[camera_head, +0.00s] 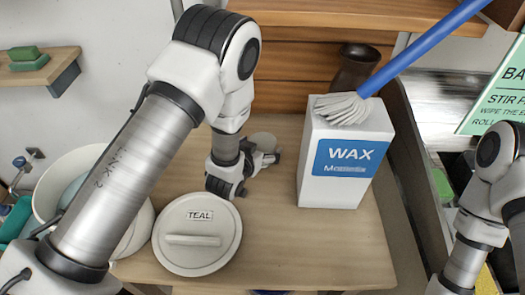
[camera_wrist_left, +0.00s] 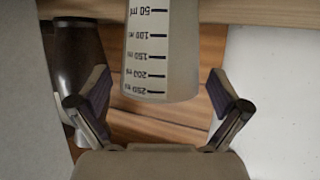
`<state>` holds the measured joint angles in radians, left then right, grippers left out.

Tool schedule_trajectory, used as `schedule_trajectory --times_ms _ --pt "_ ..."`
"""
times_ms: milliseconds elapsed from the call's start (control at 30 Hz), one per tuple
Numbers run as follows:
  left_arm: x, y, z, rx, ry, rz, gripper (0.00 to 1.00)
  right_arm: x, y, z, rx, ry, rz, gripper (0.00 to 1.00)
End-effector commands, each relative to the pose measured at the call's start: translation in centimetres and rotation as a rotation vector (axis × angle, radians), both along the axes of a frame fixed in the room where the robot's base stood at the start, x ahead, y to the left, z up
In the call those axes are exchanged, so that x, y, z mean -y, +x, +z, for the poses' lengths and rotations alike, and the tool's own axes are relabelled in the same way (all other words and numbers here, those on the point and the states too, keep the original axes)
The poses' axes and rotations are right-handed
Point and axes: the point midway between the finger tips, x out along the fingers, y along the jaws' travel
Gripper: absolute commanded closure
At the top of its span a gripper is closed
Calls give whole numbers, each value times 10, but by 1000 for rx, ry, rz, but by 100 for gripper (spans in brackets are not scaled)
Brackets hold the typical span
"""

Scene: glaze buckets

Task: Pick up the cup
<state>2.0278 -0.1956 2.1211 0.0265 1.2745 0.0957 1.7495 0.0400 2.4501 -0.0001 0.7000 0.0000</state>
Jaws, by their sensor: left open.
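The cup (camera_wrist_left: 160,50) is a translucent beige measuring cup with dark ml marks, which read upside down in the left wrist view. In the head view the cup (camera_head: 262,141) shows partly behind my left gripper (camera_head: 262,172). My left gripper (camera_wrist_left: 159,88) is open, with one finger on each side of the cup in the wrist view. Gaps show between both fingers and the cup, so neither seems to touch it. My right arm shows at the right edge of the head view, but its gripper is out of frame.
A white WAX box (camera_head: 318,190) stands right of the cup, with a blue-handled brush (camera_head: 345,108) at its top. A dark vase (camera_head: 357,68) stands behind. A round TEAL lid (camera_head: 197,250) is in front, beside a white bucket (camera_head: 75,165). The front right of the table (camera_head: 300,250) is clear.

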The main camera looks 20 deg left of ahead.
Motion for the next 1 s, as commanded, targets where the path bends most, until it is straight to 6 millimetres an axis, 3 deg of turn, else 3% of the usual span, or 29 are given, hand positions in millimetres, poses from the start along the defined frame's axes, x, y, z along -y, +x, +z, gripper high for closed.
schedule_trajectory --times_ms 67,200,400,433,567,1000 --pt "1 15 3 1 -1 0 0 0 0 16 0 0 0 60" --pt "3 33 -9 1 -1 0 0 0 0 17 1 0 0 60" --pt "4 34 -11 0 0 0 0 0 0 16 0 0 0 60" --pt "4 34 -11 0 0 0 7 0 0 16 0 0 0 60" --pt "4 34 -11 0 0 0 51 0 0 16 0 0 0 60" --pt "4 34 -10 0 0 0 53 0 0 17 0 0 0 60"
